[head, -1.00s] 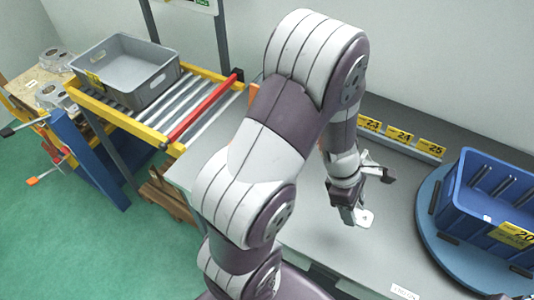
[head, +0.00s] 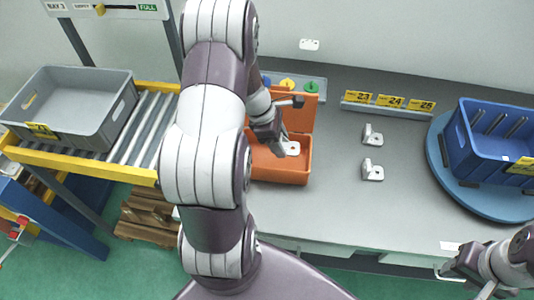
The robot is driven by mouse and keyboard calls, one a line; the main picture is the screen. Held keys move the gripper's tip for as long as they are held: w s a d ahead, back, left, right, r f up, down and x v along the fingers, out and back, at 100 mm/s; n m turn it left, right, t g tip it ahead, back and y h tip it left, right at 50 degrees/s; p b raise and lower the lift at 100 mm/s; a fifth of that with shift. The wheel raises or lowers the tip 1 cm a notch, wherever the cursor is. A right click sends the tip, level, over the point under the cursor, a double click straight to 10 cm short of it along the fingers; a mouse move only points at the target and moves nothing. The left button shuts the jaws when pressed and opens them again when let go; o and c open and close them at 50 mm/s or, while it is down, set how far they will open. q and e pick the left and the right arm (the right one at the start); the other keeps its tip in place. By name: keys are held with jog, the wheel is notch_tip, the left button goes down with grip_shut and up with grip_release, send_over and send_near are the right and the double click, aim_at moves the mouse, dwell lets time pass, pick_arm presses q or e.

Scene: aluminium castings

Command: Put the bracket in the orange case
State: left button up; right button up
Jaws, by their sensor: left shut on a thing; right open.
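The orange case (head: 272,174) stands open on the grey bench, its lid raised at the back. My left gripper (head: 282,139) is over the case, shut on a small pale bracket (head: 293,149) with a hole in its flat plate. The bracket shows against the case's inside; I cannot tell whether it touches the floor of the case. My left arm hides the case's left part. My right gripper (head: 468,274) is open and empty at the lower right, by the bench's front edge.
Two similar brackets (head: 372,135) (head: 372,171) lie on the bench right of the case. A blue bin (head: 475,160) sits on a round blue turntable (head: 437,165). A grey crate (head: 60,135) rests on the roller conveyor (head: 140,130) at left. The bench front is clear.

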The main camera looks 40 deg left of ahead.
aim_at(271, 162)
pick_arm(q)
jog(key=s+a+f, duration=0.2)
jog(key=a, duration=0.1)
jog(key=shift+s, duration=0.1)
jog(key=f, duration=0.3)
jog(key=shift+d+f, duration=0.2)
jog(key=shift+f, duration=0.4)
jog(key=shift+a, duration=0.2)
jog(key=shift+d+f, duration=0.1)
jog(key=shift+f, duration=0.1)
jog(key=o, duration=1.1)
jog(key=shift+c, duration=0.2)
